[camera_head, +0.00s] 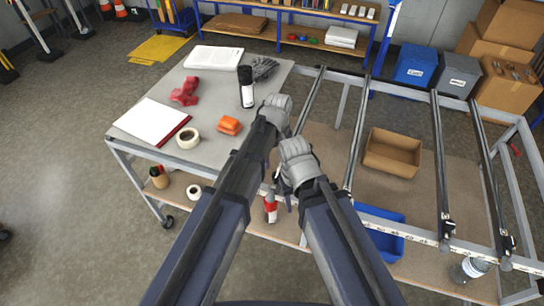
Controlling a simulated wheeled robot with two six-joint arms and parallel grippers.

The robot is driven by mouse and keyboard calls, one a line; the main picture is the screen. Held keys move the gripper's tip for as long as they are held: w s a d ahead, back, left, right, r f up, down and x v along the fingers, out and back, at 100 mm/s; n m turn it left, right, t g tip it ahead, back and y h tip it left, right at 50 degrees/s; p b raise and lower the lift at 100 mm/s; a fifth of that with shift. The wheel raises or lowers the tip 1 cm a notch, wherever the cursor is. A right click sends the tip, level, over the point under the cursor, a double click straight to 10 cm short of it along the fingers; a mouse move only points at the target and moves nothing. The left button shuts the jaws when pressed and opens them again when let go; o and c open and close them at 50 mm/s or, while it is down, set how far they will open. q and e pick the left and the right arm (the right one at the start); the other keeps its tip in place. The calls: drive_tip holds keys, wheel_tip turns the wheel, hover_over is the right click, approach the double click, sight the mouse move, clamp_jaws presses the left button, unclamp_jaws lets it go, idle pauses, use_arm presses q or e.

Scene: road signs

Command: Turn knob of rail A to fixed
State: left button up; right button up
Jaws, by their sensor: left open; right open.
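Several dark rails cross a grey metal frame (384,213) on the right. One rail (354,135) runs just right of my grippers; others (438,160) and (486,165) lie farther right. Black clamps (447,230) and (507,244) sit at the near ends of the two right rails. I cannot read which rail is A, and the near end of the leftmost rail (312,95) is hidden behind my arms. My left gripper (278,107) is open at the table's right edge. My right gripper (295,155) is open just below it. Neither visibly holds anything.
The grey table (215,103) holds a black-and-white spray can (246,88), orange blocks (229,125), tape (187,138), a clipboard (150,121) and gloves (264,69). Under the rails are a cardboard box (392,153), a blue bin (387,240) and a red-and-white item (270,208).

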sight(277, 175)
use_arm(q)
drive_tip(key=shift+s+f, duration=0.1)
drive_tip(key=shift+f, duration=0.05)
wheel_tip(277, 175, down, 8)
drive_tip(key=b, duration=0.8)
drive_tip(key=shift+r, duration=0.25)
drive_tip(key=shift+c, duration=0.2)
clamp_jaws()
